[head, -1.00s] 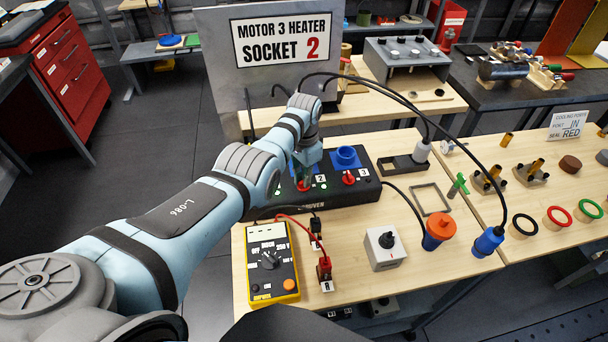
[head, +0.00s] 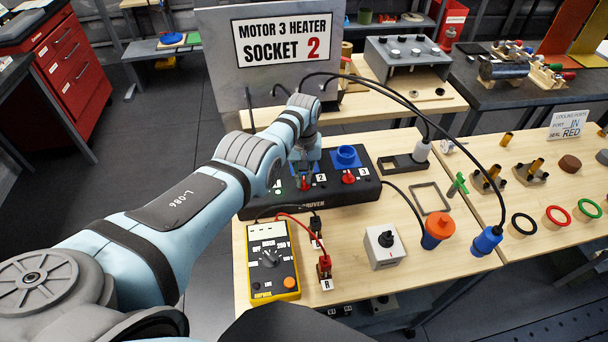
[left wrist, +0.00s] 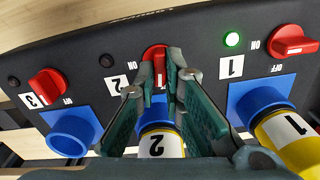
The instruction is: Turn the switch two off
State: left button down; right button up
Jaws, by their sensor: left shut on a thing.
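The black switch box (head: 330,202) stands on the wooden bench with red rotary switches and numbered labels. My left gripper (head: 305,180) is lowered over switch two. In the left wrist view my gripper (left wrist: 165,82) has its two green fingers shut on the red knob of switch two (left wrist: 154,54), which is partly hidden between them. The small lamp beside label 2 (left wrist: 106,60) is dark. The lamp of switch one (left wrist: 232,40) glows green. Switch one (left wrist: 294,42) and switch three (left wrist: 47,83) are free of the gripper. My right gripper is out of view.
A yellow plug marked 2 (left wrist: 165,143) sits in the blue socket below switch two, and a plug marked 1 (left wrist: 290,140) sits beside it. The blue socket three (left wrist: 70,130) is empty. A yellow multimeter (head: 270,262) and a grey switch block (head: 385,247) stand in front.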

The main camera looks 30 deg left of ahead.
aim_at(304, 178)
pick_arm(q)
jog(key=shift+s+f+n, duration=0.1)
jog(key=shift+f+n, duration=0.05)
jog(key=shift+n, duration=0.85)
jog(key=c, duration=1.8)
grip_release()
jog(key=shift+c, duration=0.2)
jog(key=shift+o, duration=0.7)
jog(key=shift+w+a, duration=0.1)
jog(key=shift+w, duration=0.1)
notch_tip(304, 178, up, 12)
jog(key=shift+f, duration=0.15)
